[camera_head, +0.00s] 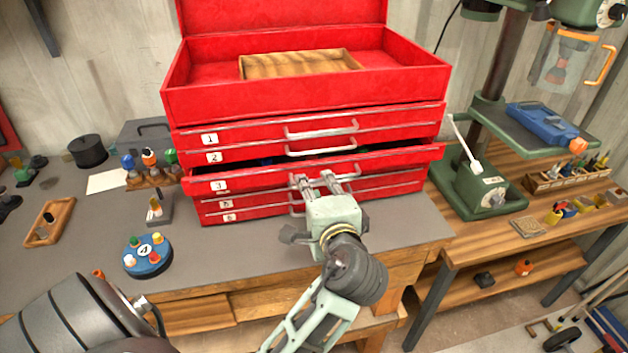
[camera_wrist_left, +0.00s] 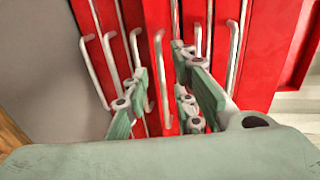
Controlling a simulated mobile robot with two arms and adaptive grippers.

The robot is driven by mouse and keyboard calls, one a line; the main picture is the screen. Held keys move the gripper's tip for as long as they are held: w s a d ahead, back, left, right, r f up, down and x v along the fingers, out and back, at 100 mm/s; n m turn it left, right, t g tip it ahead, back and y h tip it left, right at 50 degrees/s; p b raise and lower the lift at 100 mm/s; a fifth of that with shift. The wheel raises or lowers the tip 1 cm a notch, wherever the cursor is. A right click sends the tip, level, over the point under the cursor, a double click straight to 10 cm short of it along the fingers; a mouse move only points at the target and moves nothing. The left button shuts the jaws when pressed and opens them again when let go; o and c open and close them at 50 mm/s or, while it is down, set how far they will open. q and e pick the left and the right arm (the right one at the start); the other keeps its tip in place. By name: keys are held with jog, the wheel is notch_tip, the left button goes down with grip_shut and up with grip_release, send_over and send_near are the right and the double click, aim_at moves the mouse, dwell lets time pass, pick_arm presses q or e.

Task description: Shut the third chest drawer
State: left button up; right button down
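The red tool chest (camera_head: 300,101) stands on the grey-topped bench. Its third drawer (camera_head: 250,181), labelled 3, sticks out past the drawers above and below, with a dark gap over it. My left gripper (camera_head: 314,179) is in front of this drawer, its two fingers apart and pointing at the front near the middle. My right gripper is not in view.
The chest's open top holds a wooden tray (camera_head: 300,63). A blue round holder (camera_head: 148,257) and a small stand (camera_head: 158,208) are on the bench left of the chest. A green drill press (camera_head: 485,190) stands close on the right. The bench in front is mostly clear.

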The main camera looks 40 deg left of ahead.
pick_arm(q)
jog(key=shift+x, duration=1.1)
jog(key=shift+d, duration=0.1)
grip_shut()
